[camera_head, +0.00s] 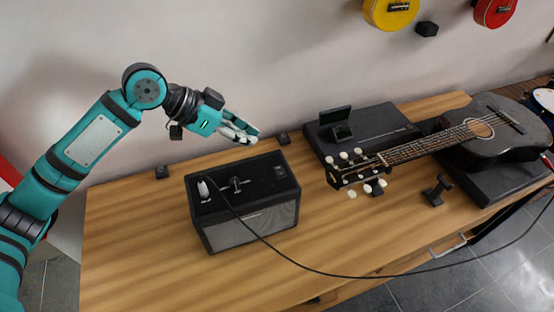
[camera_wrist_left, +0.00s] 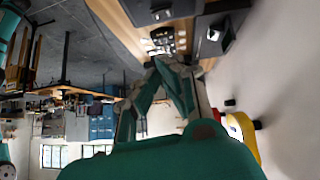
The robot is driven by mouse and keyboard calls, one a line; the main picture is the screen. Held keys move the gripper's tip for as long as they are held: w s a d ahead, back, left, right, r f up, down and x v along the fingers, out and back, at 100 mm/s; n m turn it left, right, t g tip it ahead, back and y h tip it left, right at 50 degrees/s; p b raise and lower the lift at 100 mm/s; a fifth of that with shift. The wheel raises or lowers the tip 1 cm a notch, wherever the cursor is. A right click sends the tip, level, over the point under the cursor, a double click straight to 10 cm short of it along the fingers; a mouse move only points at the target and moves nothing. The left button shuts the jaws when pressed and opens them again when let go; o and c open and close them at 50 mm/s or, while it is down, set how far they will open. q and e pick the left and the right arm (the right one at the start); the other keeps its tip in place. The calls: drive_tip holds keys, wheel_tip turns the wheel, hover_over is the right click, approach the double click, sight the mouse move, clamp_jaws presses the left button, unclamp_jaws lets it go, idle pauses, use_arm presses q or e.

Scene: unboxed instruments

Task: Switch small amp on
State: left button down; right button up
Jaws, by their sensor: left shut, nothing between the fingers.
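The small amp (camera_head: 244,202) is a black box with a grey front grille on the wooden table. Its top panel carries a white-tipped plug (camera_head: 203,188) with a black cable, a dark handle-like piece in the middle, and a small switch (camera_head: 279,172) at the right end. My left gripper (camera_head: 254,137) is shut and empty, above and behind the amp's back right part, apart from it. In the left wrist view its fingers (camera_wrist_left: 168,62) come together. Whether the switch is on cannot be told. My right gripper is in neither view.
A black guitar (camera_head: 485,150) lies across dark cases at the right, its headstock reaching toward the amp. A black case with a stand (camera_head: 340,125) is behind it. The table's left side (camera_head: 135,230) is clear.

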use_arm(q)
drive_tip(key=p, duration=0.4)
hover_over(280, 174)
wheel_tip(280, 174, down, 10)
drive_tip(key=shift+w+r, duration=0.1)
drive_tip(key=shift+r, duration=0.1)
drive_tip(key=shift+a+f, duration=0.15)
drive_tip(key=shift+f, duration=0.6)
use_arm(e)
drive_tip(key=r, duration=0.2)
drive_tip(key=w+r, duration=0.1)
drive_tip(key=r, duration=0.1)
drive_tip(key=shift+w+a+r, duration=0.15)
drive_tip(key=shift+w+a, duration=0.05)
